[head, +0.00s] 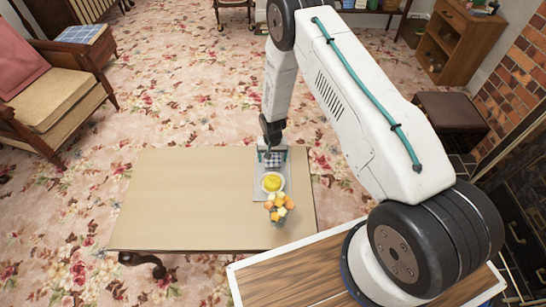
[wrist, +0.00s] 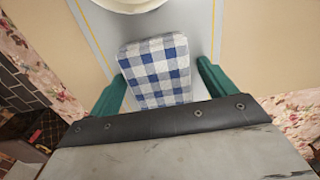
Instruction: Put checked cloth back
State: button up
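The checked cloth (wrist: 157,72), blue and white and folded into a small block, lies at one end of a light grey mat (wrist: 203,30) on the table. In the head view the cloth (head: 273,161) shows small at the far side of the table, partly hidden by my gripper (head: 272,153). In the wrist view my gripper (wrist: 161,72) has its green fingers spread on either side of the cloth. The left finger looks close to the cloth's edge, and a narrow gap shows at the right. I cannot tell whether the left finger touches it.
On the same mat (head: 259,191) stand a pale bowl with yellow contents (head: 272,182) and, nearer me, orange and yellow flowers (head: 279,206). The left of the table (head: 190,200) is bare. An armchair (head: 50,95) stands at the left, a brown stool (head: 450,111) at the right.

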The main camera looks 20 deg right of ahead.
notch_tip(320, 180, up, 27)
jog(key=s, duration=0.1)
jog(key=s+d+r+n, duration=0.1)
jog(key=s+r, duration=0.3)
jog(key=r, duration=0.5)
jog(key=s+d+r+n, duration=0.1)
jog(key=s+r, duration=0.3)
jog(key=r, duration=0.4)
jog(key=s+r, duration=0.4)
jog(key=s, duration=0.5)
jog(key=s+d+r+n, duration=0.1)
jog(key=s+r, duration=0.4)
jog(key=s, duration=0.4)
jog(key=s+r+t, duration=0.1)
jog(key=s+r, duration=0.4)
jog(key=s, duration=0.5)
jog(key=shift+d+n, duration=0.3)
jog(key=shift+d, duration=0.05)
